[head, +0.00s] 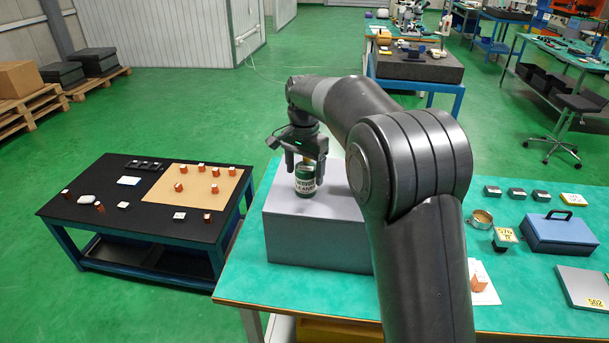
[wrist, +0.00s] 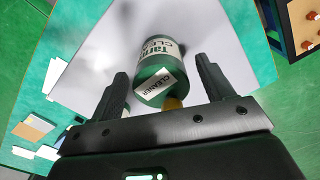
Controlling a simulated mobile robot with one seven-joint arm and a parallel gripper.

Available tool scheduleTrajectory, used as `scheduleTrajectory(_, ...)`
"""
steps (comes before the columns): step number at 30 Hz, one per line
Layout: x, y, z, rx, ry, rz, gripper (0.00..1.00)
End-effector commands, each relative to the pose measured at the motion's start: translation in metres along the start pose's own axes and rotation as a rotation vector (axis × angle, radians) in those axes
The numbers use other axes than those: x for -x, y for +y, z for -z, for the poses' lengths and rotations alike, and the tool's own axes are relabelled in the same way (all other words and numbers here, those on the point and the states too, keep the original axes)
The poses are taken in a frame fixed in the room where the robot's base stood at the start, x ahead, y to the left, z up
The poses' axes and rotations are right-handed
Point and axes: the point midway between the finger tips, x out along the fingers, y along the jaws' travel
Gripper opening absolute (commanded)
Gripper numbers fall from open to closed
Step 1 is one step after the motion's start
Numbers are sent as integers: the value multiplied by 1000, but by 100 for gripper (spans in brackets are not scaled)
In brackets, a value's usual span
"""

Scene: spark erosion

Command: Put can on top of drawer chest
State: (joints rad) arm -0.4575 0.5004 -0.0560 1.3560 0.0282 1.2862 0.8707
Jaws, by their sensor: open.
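The can (head: 305,181), green with a white label, stands upright on the top of the grey drawer chest (head: 318,245). The chest rests on the green-topped workbench near its left end. My gripper (head: 305,165) is just above and around the upper part of the can, with its fingers pointing down. In the wrist view the can (wrist: 158,75) lies between the two fingers of my gripper (wrist: 165,85), with gaps visible on both sides, so the jaws are open. The chest's pale top (wrist: 95,55) shows around the can.
A blue toolbox (head: 558,232), a round tin (head: 481,218) and several small boxes are on the workbench at right. A low black table (head: 110,225) with small orange and white pieces stands at left. Green floor lies between the tables and the back wall.

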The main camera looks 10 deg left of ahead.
Motion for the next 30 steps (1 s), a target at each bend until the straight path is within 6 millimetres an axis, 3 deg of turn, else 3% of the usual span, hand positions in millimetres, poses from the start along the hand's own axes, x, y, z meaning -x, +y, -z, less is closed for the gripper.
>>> scheduleTrajectory(6, 50, 0, 0, 0, 3, 4, 74)
scheduleTrajectory(12, 85, 0, 0, 0, 2, 2, 74)
scheduleTrajectory(18, 102, 0, 0, 0, 1, 1, 74)
scheduleTrajectory(24, 104, 2, 0, 1, 1, 2, 74)
scheduleTrajectory(26, 107, 8, 0, 5, 5, 7, 74)
scheduleTrajectory(30, 123, 40, -2, 31, 26, 35, 74)
